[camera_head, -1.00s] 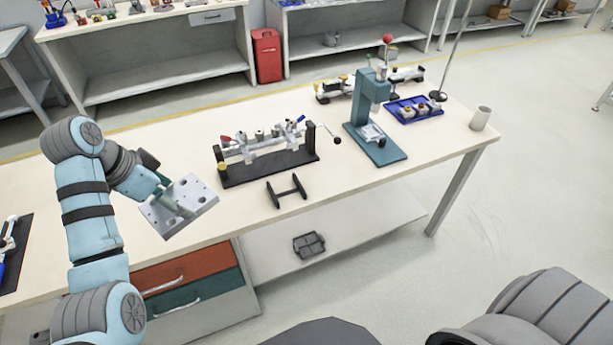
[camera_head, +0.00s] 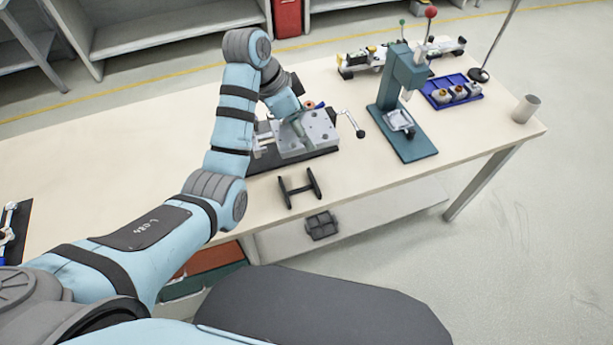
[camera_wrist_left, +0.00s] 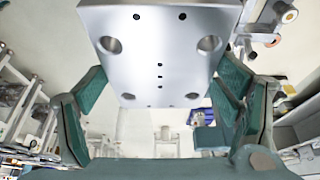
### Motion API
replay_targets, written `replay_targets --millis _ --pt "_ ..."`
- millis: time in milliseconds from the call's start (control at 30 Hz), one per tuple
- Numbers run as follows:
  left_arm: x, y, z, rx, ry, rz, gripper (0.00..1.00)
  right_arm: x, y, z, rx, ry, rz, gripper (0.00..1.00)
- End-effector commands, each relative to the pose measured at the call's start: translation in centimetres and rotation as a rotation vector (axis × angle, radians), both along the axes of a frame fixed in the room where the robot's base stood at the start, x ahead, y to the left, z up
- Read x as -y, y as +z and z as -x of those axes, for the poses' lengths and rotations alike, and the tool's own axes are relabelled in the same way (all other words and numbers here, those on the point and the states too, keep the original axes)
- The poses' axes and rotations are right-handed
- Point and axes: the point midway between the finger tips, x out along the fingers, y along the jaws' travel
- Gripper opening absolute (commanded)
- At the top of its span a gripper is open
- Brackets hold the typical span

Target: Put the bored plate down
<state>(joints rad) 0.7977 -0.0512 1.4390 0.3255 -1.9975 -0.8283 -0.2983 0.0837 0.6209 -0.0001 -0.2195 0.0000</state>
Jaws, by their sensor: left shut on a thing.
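The bored plate (camera_head: 310,133) is a flat grey metal block with several holes. It also fills the upper middle of the left wrist view (camera_wrist_left: 160,55). My left gripper (camera_head: 296,127) is shut on the plate and holds it tilted in front of the clamping fixture (camera_head: 265,159) on its black base, hiding much of it. In the left wrist view, the teal fingers (camera_wrist_left: 160,95) stand on either side of the plate. A small black stand with two upright ends (camera_head: 300,187) is on the table nearer me, apart from the plate. My right gripper is not in view.
A teal press (camera_head: 402,110) stands right of the fixture. Behind it is a rail device (camera_head: 360,62); a blue tray (camera_head: 452,92) with small parts and a grey cup (camera_head: 525,108) are at the right. The left part of the table (camera_head: 110,165) is largely clear.

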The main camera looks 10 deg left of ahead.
Motion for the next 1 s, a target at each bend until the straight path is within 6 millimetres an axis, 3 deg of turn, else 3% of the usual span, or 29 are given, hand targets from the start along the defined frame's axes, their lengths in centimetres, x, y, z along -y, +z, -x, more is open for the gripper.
replay_targets --millis 67,167,500,833,1000 --pt "-1.0 -0.2 0.3 0.002 0.017 -0.002 0.26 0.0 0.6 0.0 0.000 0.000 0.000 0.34" --pt "-1.3 -2.3 0.5 -0.002 0.022 -0.002 0.26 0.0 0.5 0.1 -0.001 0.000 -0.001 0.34" --pt "-1.4 -14.0 0.5 0.000 0.025 -0.003 0.26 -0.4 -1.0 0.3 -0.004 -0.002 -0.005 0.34" --pt "-1.4 -19.4 0.5 0.003 0.025 -0.003 0.26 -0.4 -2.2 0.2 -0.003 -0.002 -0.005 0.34" --pt "-1.4 -20.2 0.5 0.005 0.025 -0.003 0.26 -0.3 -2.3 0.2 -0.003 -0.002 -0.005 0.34"
